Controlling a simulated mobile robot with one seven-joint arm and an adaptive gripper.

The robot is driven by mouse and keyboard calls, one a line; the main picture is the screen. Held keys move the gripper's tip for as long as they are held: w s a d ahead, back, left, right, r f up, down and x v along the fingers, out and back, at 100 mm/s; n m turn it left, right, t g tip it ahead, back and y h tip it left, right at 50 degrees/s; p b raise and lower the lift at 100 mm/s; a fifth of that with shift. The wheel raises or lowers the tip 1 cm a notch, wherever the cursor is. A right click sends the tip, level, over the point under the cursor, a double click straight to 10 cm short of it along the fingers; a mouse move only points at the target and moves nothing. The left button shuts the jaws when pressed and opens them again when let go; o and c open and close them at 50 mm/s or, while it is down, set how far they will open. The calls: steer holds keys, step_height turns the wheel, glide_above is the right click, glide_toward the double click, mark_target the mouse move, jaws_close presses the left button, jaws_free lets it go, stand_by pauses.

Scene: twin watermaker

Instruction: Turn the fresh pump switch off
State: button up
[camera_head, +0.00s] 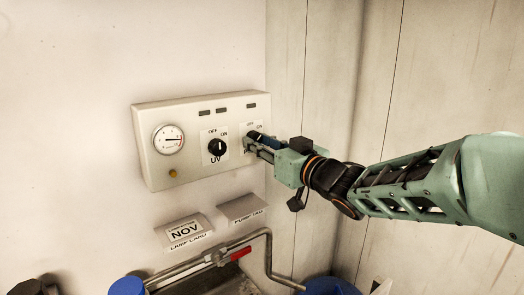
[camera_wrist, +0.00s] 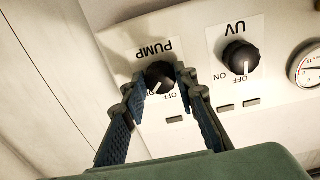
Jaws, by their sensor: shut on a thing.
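The pump switch is a round black knob (camera_wrist: 160,77) on a white plate lettered PUMP, ON and OFF, upside down in the wrist view. My gripper (camera_wrist: 161,80) is shut on this knob, one finger on each side. A small pale mark shows at the knob's lower edge, apparently toward the ON lettering, but the exact angle is hard to tell. In the head view my gripper (camera_head: 256,145) reaches the right part of the control box (camera_head: 180,172) and hides most of the pump knob.
A UV knob (camera_head: 217,147) sits just left of the pump knob. A round gauge (camera_head: 168,139) is at the box's left. Below are label plates (camera_head: 185,232), pipes with a red valve handle (camera_head: 241,253) and blue caps. A panelled wall (camera_head: 310,60) stands close on the right.

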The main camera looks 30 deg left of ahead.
mark_target(251, 97)
steer(key=shift+w+n+b, duration=0.1)
steer(key=shift+n+b, duration=3.25)
steer(key=shift+n, duration=1.45)
steer(key=o, duration=1.2)
steer(key=shift+c, duration=0.2)
steer(key=shift+r, duration=0.1)
step_height(251, 97, up, 10)
steer(key=shift+f, duration=0.1)
